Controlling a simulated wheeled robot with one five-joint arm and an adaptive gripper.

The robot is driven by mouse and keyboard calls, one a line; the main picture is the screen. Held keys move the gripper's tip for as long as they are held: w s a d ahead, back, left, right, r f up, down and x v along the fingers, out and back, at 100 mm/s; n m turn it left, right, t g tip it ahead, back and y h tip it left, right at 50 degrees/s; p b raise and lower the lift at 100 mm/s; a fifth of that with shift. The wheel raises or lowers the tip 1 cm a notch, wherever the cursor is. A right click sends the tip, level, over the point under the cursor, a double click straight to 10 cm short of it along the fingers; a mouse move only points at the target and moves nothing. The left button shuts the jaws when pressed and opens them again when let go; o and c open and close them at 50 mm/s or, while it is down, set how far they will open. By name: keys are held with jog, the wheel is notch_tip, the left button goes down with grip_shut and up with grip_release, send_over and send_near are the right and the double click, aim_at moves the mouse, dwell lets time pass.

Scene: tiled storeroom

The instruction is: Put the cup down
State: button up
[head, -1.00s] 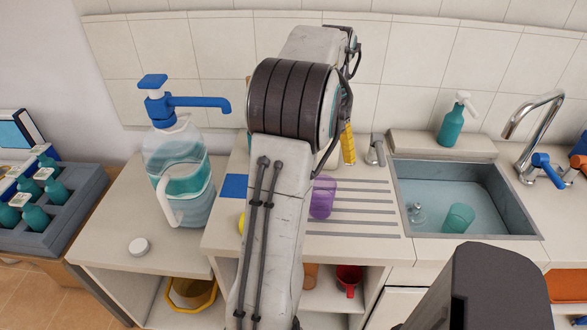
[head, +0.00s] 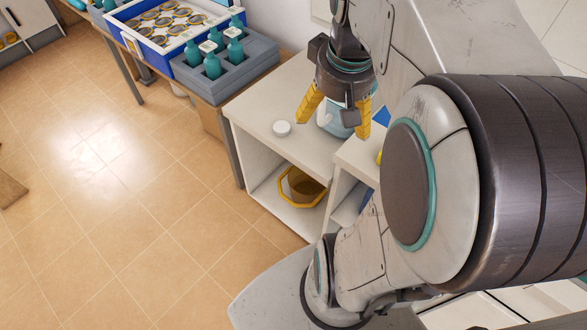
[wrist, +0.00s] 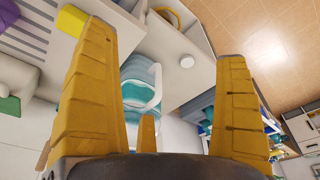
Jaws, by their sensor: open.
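In the head view no cup shows; my arm covers much of the right side.
A small white lid (head: 282,128) lies on the counter left of the jug. A yellow octagonal bin (head: 302,187) stands on the shelf below. A grey crate (head: 232,80) with teal bottles and a blue tray (head: 137,34) stand at the back. The tiled floor (head: 120,220) is open at left.

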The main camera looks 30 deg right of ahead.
jog(key=shift+o, duration=0.2)
jog(key=s+a+f+n, duration=0.1)
jog(key=s+a, duration=0.1)
jog(key=a, duration=0.4)
jog(key=s+a+f+n+t+y, duration=0.1)
jog(key=s+a+f+n, duration=0.1)
jog(key=a, duration=0.3)
jog(key=shift+s+a+f+t, duration=0.3)
jog(key=shift+s+a, duration=0.1)
jog(key=shift+s+a+f, duration=0.2)
jog(key=shift+a, duration=0.05)
